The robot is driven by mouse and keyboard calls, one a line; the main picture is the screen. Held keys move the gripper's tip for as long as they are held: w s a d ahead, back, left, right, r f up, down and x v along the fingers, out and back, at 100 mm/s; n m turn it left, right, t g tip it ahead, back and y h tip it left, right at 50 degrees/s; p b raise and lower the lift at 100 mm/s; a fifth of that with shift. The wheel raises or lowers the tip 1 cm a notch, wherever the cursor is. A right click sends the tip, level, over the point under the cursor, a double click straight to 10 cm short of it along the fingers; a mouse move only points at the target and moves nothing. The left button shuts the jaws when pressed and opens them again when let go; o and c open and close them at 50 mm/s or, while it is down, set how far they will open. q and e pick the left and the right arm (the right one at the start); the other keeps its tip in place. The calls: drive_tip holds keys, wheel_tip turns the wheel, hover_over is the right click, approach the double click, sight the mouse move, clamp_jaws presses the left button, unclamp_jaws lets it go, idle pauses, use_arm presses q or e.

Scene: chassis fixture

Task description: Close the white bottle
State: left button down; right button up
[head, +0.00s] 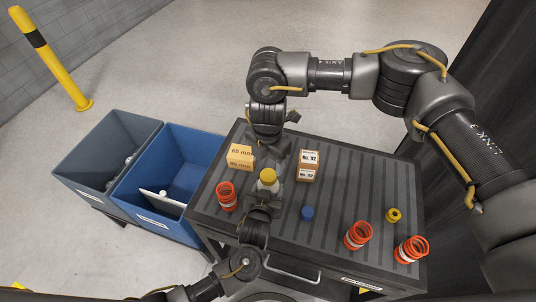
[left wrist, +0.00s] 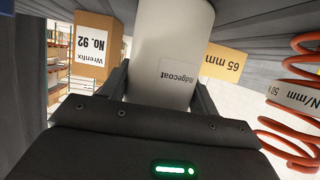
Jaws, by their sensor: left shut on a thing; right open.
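The white bottle (head: 267,186) stands upright on the grooved table, with a yellow cap (head: 268,175) at its top. I cannot tell whether the cap is tightened. My left gripper (head: 264,197) comes from the near side and is shut on the bottle's body. The left wrist view shows the white bottle (left wrist: 172,50) with its "Ridgecoat" label between the two fingers; its cap is out of sight there. My right gripper (head: 268,140) is open and empty, pointing down just beyond the bottle and apart from it.
A 65 mm box (head: 240,157) stands left of the bottle, a No. 92 box (head: 308,166) right. Orange springs (head: 227,197) (head: 358,236) (head: 410,250), a blue cap (head: 307,213) and a yellow part (head: 393,215) are on the table (head: 345,190). Grey (head: 92,140) and blue bins (head: 190,150) stand left.

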sight(268, 175)
drive_tip(key=n, duration=0.2)
drive_tip(key=r+n, duration=0.1)
drive_tip(key=n, duration=0.4)
drive_tip(key=shift+r, duration=0.25)
drive_tip(key=n, duration=0.3)
drive_tip(key=r+n, duration=0.1)
drive_tip(key=n, duration=0.2)
drive_tip(key=shift+s+d, duration=0.1)
drive_tip(key=shift+f, duration=0.15)
drive_tip(key=shift+f, duration=3.95)
drive_tip(key=c, duration=1)
drive_tip(key=m, duration=0.5)
drive_tip(key=o, duration=1.1)
drive_tip(key=shift+o, duration=0.2)
